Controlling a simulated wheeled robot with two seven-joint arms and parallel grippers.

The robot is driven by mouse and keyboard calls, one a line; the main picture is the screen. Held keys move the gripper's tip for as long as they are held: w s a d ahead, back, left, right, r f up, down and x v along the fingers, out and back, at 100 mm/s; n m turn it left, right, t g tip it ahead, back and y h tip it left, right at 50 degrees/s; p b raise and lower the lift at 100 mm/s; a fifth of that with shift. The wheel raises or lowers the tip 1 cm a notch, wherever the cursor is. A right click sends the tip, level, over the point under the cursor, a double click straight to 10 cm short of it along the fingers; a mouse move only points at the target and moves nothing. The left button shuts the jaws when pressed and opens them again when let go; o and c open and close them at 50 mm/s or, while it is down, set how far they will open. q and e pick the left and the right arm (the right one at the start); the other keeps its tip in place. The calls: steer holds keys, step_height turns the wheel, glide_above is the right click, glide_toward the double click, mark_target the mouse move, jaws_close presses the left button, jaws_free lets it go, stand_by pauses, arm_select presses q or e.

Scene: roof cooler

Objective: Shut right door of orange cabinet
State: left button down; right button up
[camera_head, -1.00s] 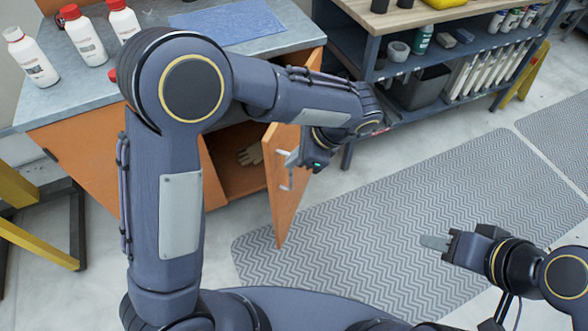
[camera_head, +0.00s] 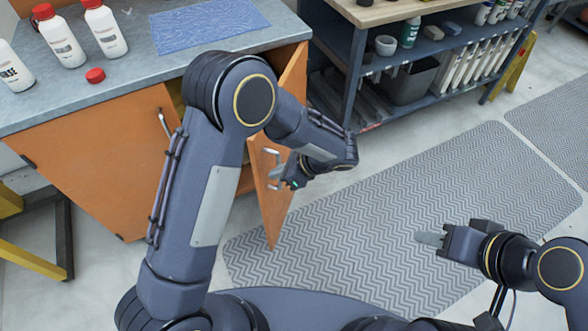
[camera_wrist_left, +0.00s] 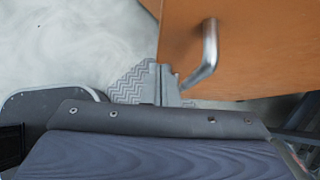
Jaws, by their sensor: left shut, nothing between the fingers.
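The orange cabinet (camera_head: 95,165) stands at the left under a grey worktop. Its right door (camera_head: 272,215) is swung partly open, with a metal bar handle (camera_head: 272,165) on its face. My left gripper (camera_head: 277,173) is shut and empty, right at the door's outer face by the handle. In the left wrist view the shut fingers (camera_wrist_left: 168,85) are beside the handle (camera_wrist_left: 209,50) and close to the orange door (camera_wrist_left: 260,50); I cannot tell if they touch. My left arm hides part of the opening. My right gripper (camera_head: 430,239) is away from the cabinet, over the floor mat.
White bottles (camera_head: 105,27), a red cap (camera_head: 95,75) and a blue mat (camera_head: 205,27) are on the worktop. A dark shelf unit (camera_head: 350,75) stands right of the cabinet. The grey floor mat (camera_head: 370,220) is clear. A yellow-black stand (camera_head: 35,262) is at the left.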

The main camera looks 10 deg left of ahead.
mark_target(259, 172)
arm_select(q)
steer(key=shift+w+a, duration=0.2)
steer(key=shift+a, duration=1)
steer(key=shift+a, duration=0.1)
steer(key=shift+a, duration=0.3)
steer(key=w+a+m+t+h+b, duration=0.1)
steer(key=w+a+m, duration=0.3)
steer(key=a, duration=0.9)
steer(key=w+a+m+t+h+b, duration=0.1)
steer(key=w+a+m+t, duration=0.3)
steer(key=w+a, duration=0.4)
steer(key=shift+w+a+h, duration=0.35)
steer(key=shift+a+h, duration=0.15)
steer(key=shift+a, duration=2.35)
